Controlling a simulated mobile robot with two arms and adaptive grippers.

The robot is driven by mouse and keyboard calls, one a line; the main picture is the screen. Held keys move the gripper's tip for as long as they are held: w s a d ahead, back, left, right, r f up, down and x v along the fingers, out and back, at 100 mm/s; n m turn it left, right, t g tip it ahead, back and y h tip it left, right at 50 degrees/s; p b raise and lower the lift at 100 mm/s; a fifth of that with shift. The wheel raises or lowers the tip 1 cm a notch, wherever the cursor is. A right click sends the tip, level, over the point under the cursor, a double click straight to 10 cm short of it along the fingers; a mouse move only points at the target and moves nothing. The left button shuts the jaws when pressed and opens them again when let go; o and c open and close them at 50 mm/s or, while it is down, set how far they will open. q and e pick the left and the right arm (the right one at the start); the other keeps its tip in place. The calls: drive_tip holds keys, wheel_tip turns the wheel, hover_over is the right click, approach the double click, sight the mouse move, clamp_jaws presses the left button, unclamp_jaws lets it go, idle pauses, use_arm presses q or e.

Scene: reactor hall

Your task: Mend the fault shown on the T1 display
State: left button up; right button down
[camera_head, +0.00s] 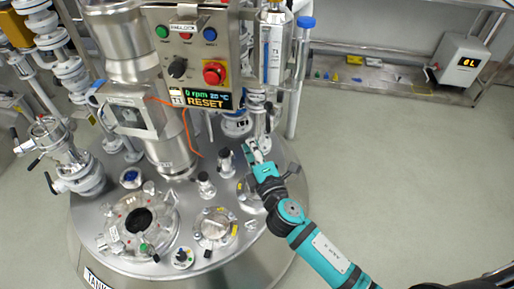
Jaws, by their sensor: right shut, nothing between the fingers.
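The T1 display (208,99) at the bottom of the control panel (193,52) reads "0 rpm 20 °C" and "RESET". The panel carries a green button (162,31), a red button (186,36), a blue button (210,34), a black knob (177,67) and a red mushroom button (214,72) on yellow. My right gripper (255,150) is shut and empty, low and to the right of the display, over the tank lid (254,219) near a vertical pipe fitting. Whether it touches the fitting cannot be told. My left gripper is not in view.
A round hatch (112,215) with a dark centre, a smaller flanged port (214,227) and several valves crowd the lid. An orange cable (187,127) hangs below the panel. The floor at right is clear.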

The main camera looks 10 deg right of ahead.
sight(268, 118)
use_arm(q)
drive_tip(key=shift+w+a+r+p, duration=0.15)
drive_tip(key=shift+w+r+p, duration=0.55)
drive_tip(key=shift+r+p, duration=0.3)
use_arm(e)
drive_tip(key=w+d, duration=0.3)
drive_tip(key=w, duration=0.3)
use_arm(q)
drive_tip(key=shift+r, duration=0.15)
